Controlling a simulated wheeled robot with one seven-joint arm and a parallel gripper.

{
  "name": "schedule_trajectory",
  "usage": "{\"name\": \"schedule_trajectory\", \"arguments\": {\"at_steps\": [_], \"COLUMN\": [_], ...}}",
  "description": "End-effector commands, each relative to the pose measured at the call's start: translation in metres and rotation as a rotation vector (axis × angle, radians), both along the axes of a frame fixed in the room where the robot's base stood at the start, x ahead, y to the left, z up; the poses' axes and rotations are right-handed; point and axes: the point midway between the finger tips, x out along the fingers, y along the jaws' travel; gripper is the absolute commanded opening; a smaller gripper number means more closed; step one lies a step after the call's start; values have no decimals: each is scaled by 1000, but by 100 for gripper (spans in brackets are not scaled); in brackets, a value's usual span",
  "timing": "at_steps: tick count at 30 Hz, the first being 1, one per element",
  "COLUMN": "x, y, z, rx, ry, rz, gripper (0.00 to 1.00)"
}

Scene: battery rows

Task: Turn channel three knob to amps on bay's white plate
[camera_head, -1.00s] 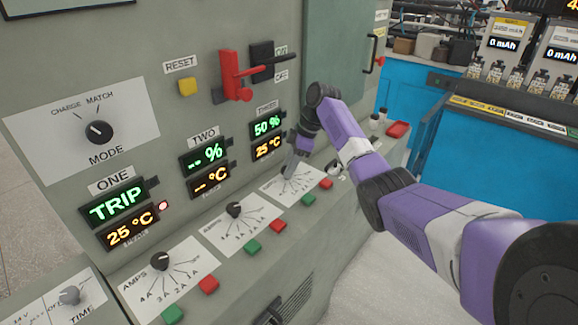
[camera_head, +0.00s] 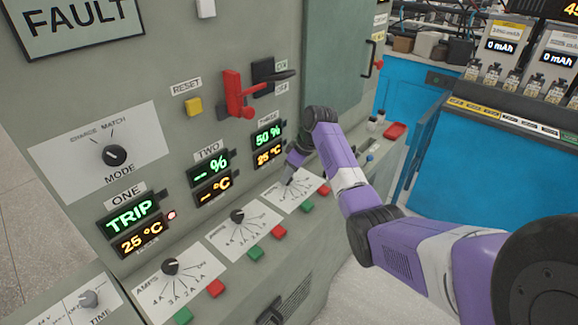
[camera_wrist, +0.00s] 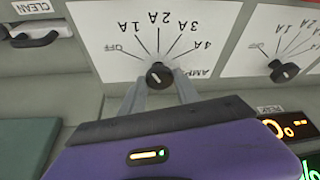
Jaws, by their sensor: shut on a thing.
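The channel three knob (camera_wrist: 159,75) is black and round, on a white plate (camera_wrist: 100,45) marked OFF, 1A, 2A, 3A, 4A and AMPS. These marks look upside down in the wrist view. My gripper (camera_wrist: 160,87) is shut on this knob, with one pale finger on each side. A light mark shows on the knob's face, but its exact heading is too small to tell. In the head view the white plate (camera_head: 304,198) lies below the THREE displays, and my gripper (camera_head: 290,178) reaches down onto it and hides most of the knob.
The channel two knob (camera_head: 237,215) and channel one knob (camera_head: 170,266) sit on similar plates to the left. Green and red buttons (camera_head: 279,232) line the panel's front edge. A red lever (camera_head: 237,95) projects above. A blue bench (camera_head: 500,160) stands at the right.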

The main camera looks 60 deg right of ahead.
Motion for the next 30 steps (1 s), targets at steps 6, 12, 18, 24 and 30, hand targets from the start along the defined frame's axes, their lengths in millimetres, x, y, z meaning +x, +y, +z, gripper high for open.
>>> {"name": "schedule_trajectory", "arguments": {"at_steps": [6,12,18,24,30], "x": [1,1,2,3,4], "y": [3,4,5,5,5], "z": [5,5,4,3,2], "rx": [0,0,-1,-1,-2], "ry": [1,0,-1,-2,-1], "rz": [-202,-392,-581,-751,-885], "gripper": [0,0,0,0,0]}}
